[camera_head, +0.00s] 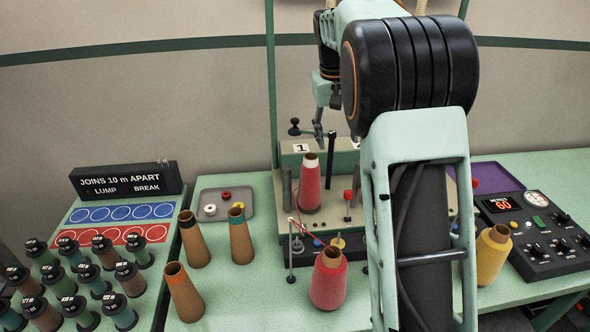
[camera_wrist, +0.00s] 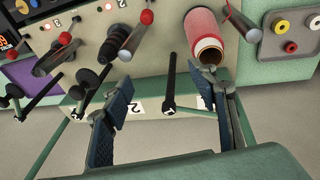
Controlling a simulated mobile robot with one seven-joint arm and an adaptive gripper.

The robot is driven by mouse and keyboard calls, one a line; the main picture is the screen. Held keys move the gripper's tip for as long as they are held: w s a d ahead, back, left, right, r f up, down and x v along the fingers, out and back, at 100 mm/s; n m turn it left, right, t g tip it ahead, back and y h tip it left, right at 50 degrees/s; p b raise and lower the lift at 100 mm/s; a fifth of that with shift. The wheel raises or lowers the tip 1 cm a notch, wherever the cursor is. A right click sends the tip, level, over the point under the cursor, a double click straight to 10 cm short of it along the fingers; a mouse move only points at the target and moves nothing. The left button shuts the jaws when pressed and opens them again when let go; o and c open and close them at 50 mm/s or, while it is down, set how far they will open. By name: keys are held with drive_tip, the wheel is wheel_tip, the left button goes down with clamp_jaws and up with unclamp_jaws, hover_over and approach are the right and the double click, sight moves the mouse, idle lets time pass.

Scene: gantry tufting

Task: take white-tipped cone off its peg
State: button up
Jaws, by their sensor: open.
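The white-tipped cone (camera_head: 310,187) is red with a pale upper end and stands upright on the machine's bed in the head view. In the wrist view the same red cone (camera_wrist: 204,22) is at the top, right of centre, its pale-ringed end towards the camera. Its peg is hidden inside it. My gripper (camera_wrist: 162,84) is open and empty in the wrist view, with its two fingers well apart. The cone lies beyond the fingertips, near the right finger, and is not between them. In the head view my arm covers much of the machine's right side.
Another red cone (camera_head: 328,283) with a brown tip stands in front, and a yellow cone (camera_head: 492,256) stands right. Bare brown cones (camera_head: 194,240) stand left. A thin post (camera_wrist: 170,82) rises between the fingers' lines, and a dark rod (camera_wrist: 234,20) stands beside the white-tipped cone.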

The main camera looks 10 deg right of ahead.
sight(310, 156)
drive_tip(key=shift+m+g+y, duration=0.3)
drive_tip(key=shift+g+y, duration=0.1)
drive_tip(key=shift+y, duration=0.5)
drive_tip(key=a, duration=0.2)
drive_tip(key=a+f, duration=0.1)
drive_tip(key=a, duration=0.1)
drive_tip(key=w+a+f, duration=0.1)
drive_tip(key=a, duration=0.1)
drive_tip(key=shift+a+f, duration=0.25)
drive_tip(key=shift+a, duration=0.05)
drive_tip(key=f, duration=0.4)
drive_tip(key=shift+w+f, duration=0.3)
drive_tip(key=shift+w+d+f+p, duration=0.15)
drive_tip(key=shift+f+p, duration=0.25)
drive_tip(key=shift+f, duration=1.05)
drive_tip(key=shift+w+f+p, duration=0.1)
drive_tip(key=shift+f+p, duration=0.25)
drive_tip(key=shift+f, duration=1.05)
drive_tip(key=c, duration=1.2)
drive_tip(key=shift+r, duration=0.1)
